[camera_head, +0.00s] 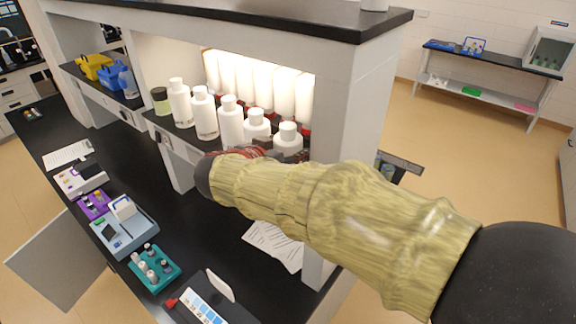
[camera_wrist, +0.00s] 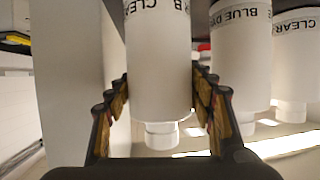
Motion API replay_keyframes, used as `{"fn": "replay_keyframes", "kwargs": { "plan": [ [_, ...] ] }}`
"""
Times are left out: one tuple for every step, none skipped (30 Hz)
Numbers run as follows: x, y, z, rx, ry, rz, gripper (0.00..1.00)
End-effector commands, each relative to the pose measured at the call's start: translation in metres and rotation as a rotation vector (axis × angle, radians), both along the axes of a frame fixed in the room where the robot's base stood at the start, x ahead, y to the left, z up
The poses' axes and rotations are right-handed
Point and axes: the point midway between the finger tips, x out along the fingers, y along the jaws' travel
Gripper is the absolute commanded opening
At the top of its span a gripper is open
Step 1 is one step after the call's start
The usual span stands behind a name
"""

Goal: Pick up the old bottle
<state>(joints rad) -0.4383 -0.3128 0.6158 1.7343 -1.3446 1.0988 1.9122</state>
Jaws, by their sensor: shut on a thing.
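A white bottle (camera_wrist: 158,70) with a label reading "CLEAR" stands between the fingers of my gripper (camera_wrist: 160,88) in the wrist view, its cap toward the bottom of that picture. The ridged fingers press on both its sides, so my gripper is shut on it. In the head view it appears to be the rightmost white bottle (camera_head: 288,136) on the shelf, its lower part hidden by my arm. My gripper is mostly hidden there too. No bottle is visibly marked as old.
Bottles labelled "BLUE DYE" (camera_wrist: 240,55) and "CLEAR" (camera_wrist: 297,60) stand close beside the held one. A grey post (camera_head: 345,120) stands just right of the row. Racks and papers (camera_head: 273,243) lie on the black bench (camera_head: 190,215) below.

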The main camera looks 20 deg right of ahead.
Motion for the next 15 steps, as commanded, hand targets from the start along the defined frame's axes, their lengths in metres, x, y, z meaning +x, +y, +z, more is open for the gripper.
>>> {"fn": "replay_keyframes", "kwargs": {
  "plan": [
    [0.0001, 0.0001, 0.0003, 0.000, 0.000, 0.000, 0.25],
    [0.0001, 0.0001, 0.0003, 0.000, 0.000, 0.000, 0.23],
    [0.0001, 0.0000, 0.0004, 0.000, 0.000, 0.000, 0.21],
    [0.0001, 0.0000, 0.0004, 0.000, 0.000, 0.000, 0.19],
    [0.0001, 0.0000, 0.0004, -0.001, -0.001, 0.000, 0.18],
    [0.0001, 0.0000, 0.0004, -0.001, -0.001, 0.000, 0.15],
    [0.0001, 0.0000, 0.0004, -0.001, -0.001, 0.000, 0.14],
    [0.0001, 0.0000, 0.0004, -0.001, -0.001, 0.000, 0.12],
    [0.0001, 0.0000, 0.0005, -0.001, -0.001, 0.000, 0.10],
    [0.0001, 0.0001, 0.0005, -0.001, -0.001, 0.000, 0.08],
    [0.0001, 0.0001, 0.0005, -0.001, -0.001, 0.000, 0.06],
    [0.0001, 0.0001, 0.0005, -0.001, -0.001, 0.000, 0.04],
    [0.0001, 0.0001, 0.0005, -0.001, -0.001, 0.000, 0.02],
    [0.0001, 0.0001, 0.0005, -0.001, -0.001, 0.000, 0.01],
    [0.0001, 0.0001, 0.0005, -0.001, -0.001, 0.000, 0.00]
  ]
}}
